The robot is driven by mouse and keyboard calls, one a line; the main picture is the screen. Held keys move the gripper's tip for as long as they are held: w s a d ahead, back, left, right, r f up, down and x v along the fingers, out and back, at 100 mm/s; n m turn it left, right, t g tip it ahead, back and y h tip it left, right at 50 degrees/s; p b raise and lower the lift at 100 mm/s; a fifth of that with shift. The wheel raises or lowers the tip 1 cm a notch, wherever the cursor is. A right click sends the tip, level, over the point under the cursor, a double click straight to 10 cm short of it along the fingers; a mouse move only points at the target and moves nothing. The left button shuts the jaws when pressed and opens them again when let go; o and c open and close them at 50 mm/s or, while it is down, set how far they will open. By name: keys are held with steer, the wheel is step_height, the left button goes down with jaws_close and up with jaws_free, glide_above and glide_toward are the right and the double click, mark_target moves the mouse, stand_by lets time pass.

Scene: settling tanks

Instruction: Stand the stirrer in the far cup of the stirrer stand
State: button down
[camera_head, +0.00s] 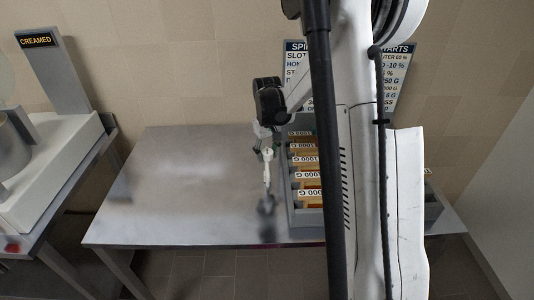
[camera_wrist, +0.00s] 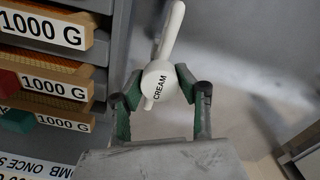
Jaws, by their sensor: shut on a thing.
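The stirrer is white, with a round tag reading CREAM (camera_wrist: 159,82) and a rod running up from it in the wrist view. It also shows as a thin white piece (camera_head: 267,172) hanging below my gripper in the head view. My gripper (camera_wrist: 157,92) is shut on the stirrer, with green-padded fingers on either side of it. In the head view my gripper (camera_head: 266,145) is above the table, just left of the grey rack. I cannot make out the stirrer stand or its cups in either view.
A grey rack (camera_head: 291,212) holds several wooden pieces labelled 1000 G; my arm hides part of it. The metal table (camera_head: 180,190) is clear to its left. A machine with a CREAMED sign (camera_head: 38,40) stands on another table at far left.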

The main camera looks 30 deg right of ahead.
steer(key=shift+f, duration=0.2)
steer(key=c, duration=1.2)
jaws_free()
steer(key=shift+c, duration=0.2)
steer(key=shift+r, duration=0.2)
step_height(320, 180, up, 12)
steer(key=s+a+r+t, duration=0.2)
steer(key=s+a+r, duration=0.3)
steer(key=a, duration=0.1)
steer(key=s+a+t, duration=0.2)
steer(key=s+a, duration=0.4)
steer(key=s, duration=0.3)
steer(key=s+a+t, duration=0.2)
steer(key=s+a, duration=0.5)
steer(key=s, duration=0.3)
steer(key=shift+s+a+r+n+t, duration=0.15)
steer(key=shift+a+r+n+t, duration=0.1)
steer(key=shift+r+n+t, duration=0.2)
steer(key=shift+o, duration=0.5)
steer(key=shift+s+a+f, duration=0.25)
steer(key=shift+s+f, duration=0.05)
steer(key=shift+s, duration=0.15)
